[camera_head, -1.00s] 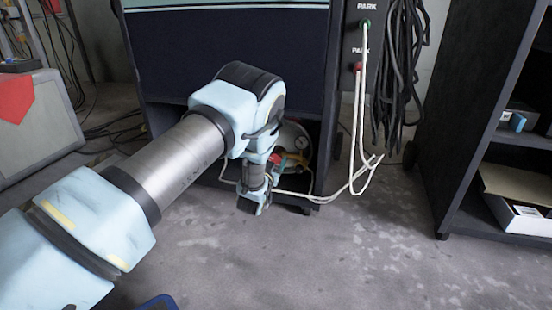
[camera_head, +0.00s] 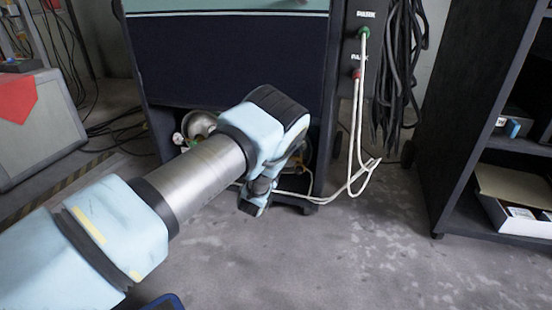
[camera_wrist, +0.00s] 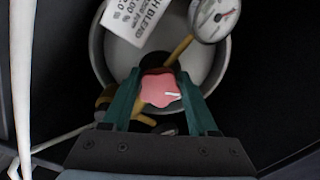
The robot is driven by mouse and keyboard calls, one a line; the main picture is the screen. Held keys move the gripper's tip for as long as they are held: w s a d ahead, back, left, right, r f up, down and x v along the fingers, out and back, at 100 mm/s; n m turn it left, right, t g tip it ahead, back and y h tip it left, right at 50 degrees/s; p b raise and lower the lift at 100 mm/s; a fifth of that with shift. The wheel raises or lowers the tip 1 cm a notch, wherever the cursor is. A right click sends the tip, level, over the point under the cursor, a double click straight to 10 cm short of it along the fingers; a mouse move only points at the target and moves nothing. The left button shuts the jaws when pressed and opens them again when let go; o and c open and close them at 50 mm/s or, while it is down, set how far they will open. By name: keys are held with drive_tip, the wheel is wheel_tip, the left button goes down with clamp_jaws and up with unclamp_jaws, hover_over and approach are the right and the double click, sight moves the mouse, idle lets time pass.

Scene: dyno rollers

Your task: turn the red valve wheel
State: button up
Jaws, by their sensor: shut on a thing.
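The red valve wheel (camera_wrist: 160,89) is in the middle of the wrist view, a small lobed knob with a white mark on its face. My gripper (camera_wrist: 161,88) is shut on it, with one green finger on each side. The wheel sits on a brass fitting in front of a grey cylinder (camera_wrist: 95,50). In the head view my own wrist hides the wheel and the fingertips.
A round pressure gauge (camera_wrist: 216,18) and a white printed tag (camera_wrist: 137,20) are close above the wheel. Pale hoses (camera_head: 358,130) hang from the dark cabinet (camera_head: 235,60) and run along its base. Black shelves (camera_head: 490,130) stand at right. The floor in front is clear.

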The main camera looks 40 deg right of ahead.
drive_tip(key=shift+m+p, duration=0.35)
drive_tip(key=shift+m, duration=1.85)
drive_tip(key=o, duration=1.4)
drive_tip(key=shift+c, duration=0.2)
drive_tip(key=p+v, duration=0.4)
drive_tip(key=v, duration=0.6)
drive_tip(key=shift+s+a, duration=0.2)
drive_tip(key=shift+a, duration=0.15)
